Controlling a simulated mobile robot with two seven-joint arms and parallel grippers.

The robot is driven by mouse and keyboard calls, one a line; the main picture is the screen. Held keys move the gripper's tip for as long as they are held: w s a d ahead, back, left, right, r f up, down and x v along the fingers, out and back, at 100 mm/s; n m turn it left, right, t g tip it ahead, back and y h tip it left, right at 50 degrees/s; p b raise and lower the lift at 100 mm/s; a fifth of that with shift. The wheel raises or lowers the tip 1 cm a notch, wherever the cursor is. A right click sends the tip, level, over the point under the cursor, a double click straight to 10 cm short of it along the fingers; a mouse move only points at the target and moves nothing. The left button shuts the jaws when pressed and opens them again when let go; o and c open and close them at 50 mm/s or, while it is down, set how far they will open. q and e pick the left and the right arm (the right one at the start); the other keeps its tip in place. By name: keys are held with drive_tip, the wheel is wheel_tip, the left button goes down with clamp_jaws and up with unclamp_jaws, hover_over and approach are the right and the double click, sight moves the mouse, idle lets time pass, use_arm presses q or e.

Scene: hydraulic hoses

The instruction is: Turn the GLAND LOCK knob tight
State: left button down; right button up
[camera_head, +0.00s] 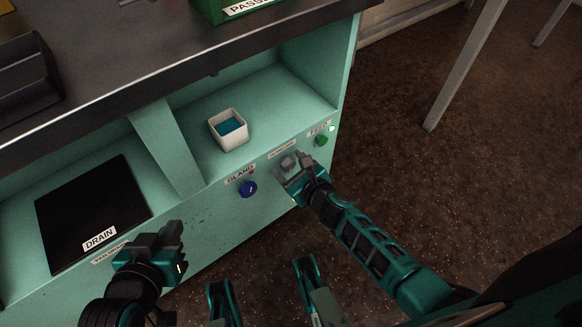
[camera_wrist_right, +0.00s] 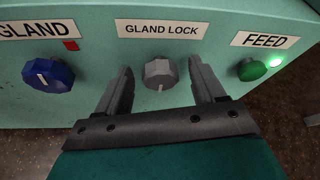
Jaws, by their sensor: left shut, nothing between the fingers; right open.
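The GLAND LOCK knob (camera_wrist_right: 160,74) is a grey faceted knob on the green front panel, under its label (camera_wrist_right: 161,29) in the right wrist view. A light mark on it points down. It also shows in the head view (camera_head: 288,163). My right gripper (camera_wrist_right: 162,82) is open, with one finger on each side of the knob. Gaps show between the fingers and the knob, and I cannot tell whether they touch it. In the head view the right gripper (camera_head: 292,178) is at the panel. My left gripper (camera_head: 167,238) is shut and empty, in front of the DRAIN compartment.
A blue GLAND knob (camera_wrist_right: 48,76) with a small red light (camera_wrist_right: 71,45) is left of the lock knob. A green FEED knob (camera_wrist_right: 251,69) with a lit green light (camera_wrist_right: 277,60) is right. A white box (camera_head: 228,142) with blue contents stands on the shelf.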

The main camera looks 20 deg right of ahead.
drive_tip(key=c, duration=1.1)
drive_tip(key=shift+o, duration=0.2)
